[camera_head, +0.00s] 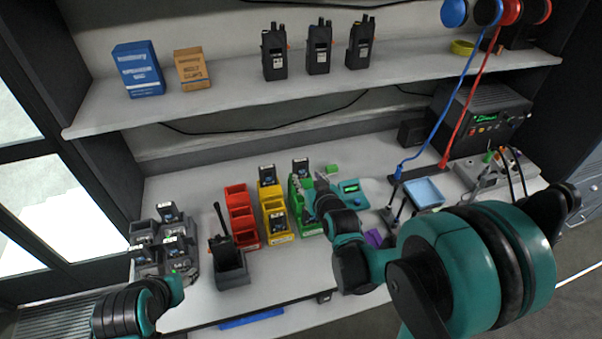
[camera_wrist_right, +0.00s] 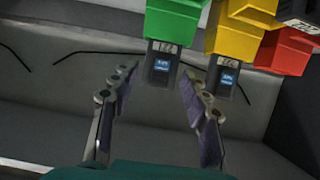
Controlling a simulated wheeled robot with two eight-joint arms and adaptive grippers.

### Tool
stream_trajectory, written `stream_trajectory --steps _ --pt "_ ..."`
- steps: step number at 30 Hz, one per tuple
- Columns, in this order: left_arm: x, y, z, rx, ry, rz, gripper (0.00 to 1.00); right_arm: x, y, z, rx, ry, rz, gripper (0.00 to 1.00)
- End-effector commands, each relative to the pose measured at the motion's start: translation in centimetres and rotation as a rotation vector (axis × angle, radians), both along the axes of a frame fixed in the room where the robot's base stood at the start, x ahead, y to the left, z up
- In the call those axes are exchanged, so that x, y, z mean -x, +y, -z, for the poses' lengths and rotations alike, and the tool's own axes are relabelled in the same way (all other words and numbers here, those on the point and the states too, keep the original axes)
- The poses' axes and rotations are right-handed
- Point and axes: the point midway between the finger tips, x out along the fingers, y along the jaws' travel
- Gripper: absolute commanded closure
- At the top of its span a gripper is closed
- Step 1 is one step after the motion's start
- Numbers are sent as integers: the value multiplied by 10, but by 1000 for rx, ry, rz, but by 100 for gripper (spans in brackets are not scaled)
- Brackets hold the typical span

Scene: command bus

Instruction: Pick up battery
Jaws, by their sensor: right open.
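Small black batteries with blue labels stand at the bins on the bench. One battery (camera_head: 300,168) is at the back of the green bin (camera_head: 294,208), and another (camera_head: 267,175) is behind the yellow bin (camera_head: 270,205). A further battery (camera_head: 279,221) sits at the yellow bin's front. My right gripper (camera_head: 311,192) is beside the green bin. In the right wrist view the open, empty gripper (camera_wrist_right: 155,105) faces the green-bin battery (camera_wrist_right: 162,65), which shows between and beyond the fingers. The yellow-bin battery (camera_wrist_right: 226,78) is right of them. My left gripper is out of view.
A charger (camera_head: 165,245) with several batteries stands at the left, beside a radio in a dark holder (camera_head: 229,265). Red bins (camera_head: 241,215) adjoin the yellow one. A teal meter (camera_head: 350,190) is right of the green bin. The shelf (camera_head: 220,100) overhangs the bench's back.

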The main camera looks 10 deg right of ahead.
Motion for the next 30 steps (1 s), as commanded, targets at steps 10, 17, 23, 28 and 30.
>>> stream_trajectory --steps 10,17,23,28,30 --pt "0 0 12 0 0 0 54 -32 4 12 0 0 0 53" --pt "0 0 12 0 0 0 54 -32 4 11 0 0 0 88" --pt "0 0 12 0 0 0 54 -32 4 11 0 1 0 100" --pt "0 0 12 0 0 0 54 -31 4 11 0 1 0 100" --pt "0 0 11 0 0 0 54 -31 4 9 0 1 0 100"
